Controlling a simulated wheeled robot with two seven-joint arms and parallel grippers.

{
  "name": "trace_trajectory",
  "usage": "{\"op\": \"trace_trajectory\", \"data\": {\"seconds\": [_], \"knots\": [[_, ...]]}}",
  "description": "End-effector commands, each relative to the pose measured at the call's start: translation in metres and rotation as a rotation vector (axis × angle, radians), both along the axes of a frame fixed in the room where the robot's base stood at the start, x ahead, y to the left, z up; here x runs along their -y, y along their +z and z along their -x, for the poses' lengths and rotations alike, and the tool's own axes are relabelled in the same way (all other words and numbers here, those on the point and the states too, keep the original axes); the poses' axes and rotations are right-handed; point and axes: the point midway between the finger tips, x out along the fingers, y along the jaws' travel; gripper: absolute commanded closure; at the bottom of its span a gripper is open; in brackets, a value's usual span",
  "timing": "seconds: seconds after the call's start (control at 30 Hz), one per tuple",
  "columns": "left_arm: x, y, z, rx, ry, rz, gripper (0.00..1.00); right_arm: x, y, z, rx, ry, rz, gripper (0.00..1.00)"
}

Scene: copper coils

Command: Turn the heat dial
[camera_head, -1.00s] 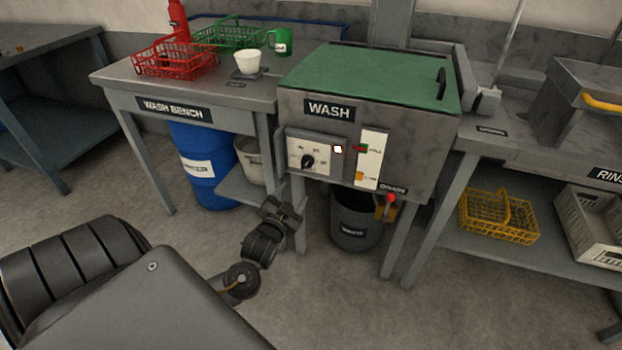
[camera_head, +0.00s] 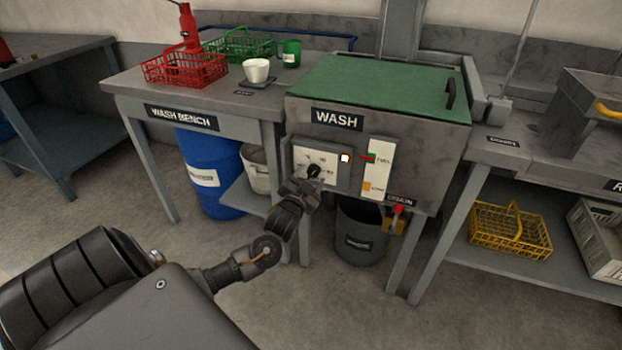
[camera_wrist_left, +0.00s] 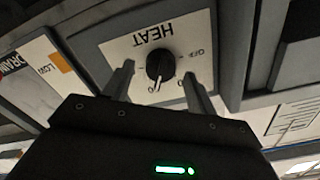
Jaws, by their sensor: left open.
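The heat dial (camera_head: 314,171) is a black round knob on a white panel on the front of the grey WASH tank (camera_head: 400,190). In the left wrist view the dial (camera_wrist_left: 160,64) sits under the word HEAT, with a pale pointer mark on it. My left gripper (camera_head: 306,181) is in front of the panel, just below and left of the dial, and partly covers the panel. In the left wrist view its two fingers (camera_wrist_left: 158,78) are open, one on each side of the dial with gaps between. My right gripper is not in view.
A red DRAIN handle (camera_head: 398,209) is at the tank's lower right, above a grey bucket (camera_head: 361,240). The wash bench (camera_head: 130,85) with red and green baskets stands left, a blue barrel (camera_head: 212,175) under it. A yellow basket (camera_head: 510,232) sits on the right shelf.

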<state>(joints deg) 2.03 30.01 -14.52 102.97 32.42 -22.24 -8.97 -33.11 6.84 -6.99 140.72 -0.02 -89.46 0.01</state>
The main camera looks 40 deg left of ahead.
Motion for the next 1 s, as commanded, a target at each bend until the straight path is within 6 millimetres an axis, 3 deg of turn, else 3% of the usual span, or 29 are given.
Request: {"op": "trace_trajectory", "data": {"seconds": [0.4, 0.73, 1.0], "knots": [[-0.0027, 0.0002, -0.0074, 0.000, 0.000, 0.000, 0.44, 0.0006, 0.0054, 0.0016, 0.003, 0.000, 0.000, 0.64], [-0.0025, 0.0001, -0.0073, 0.000, 0.000, 0.000, 0.87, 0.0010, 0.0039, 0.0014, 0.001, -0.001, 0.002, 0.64], [-0.0023, 0.0006, -0.0071, 0.008, 0.000, 0.031, 0.87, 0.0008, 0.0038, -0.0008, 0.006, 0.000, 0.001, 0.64]]}}
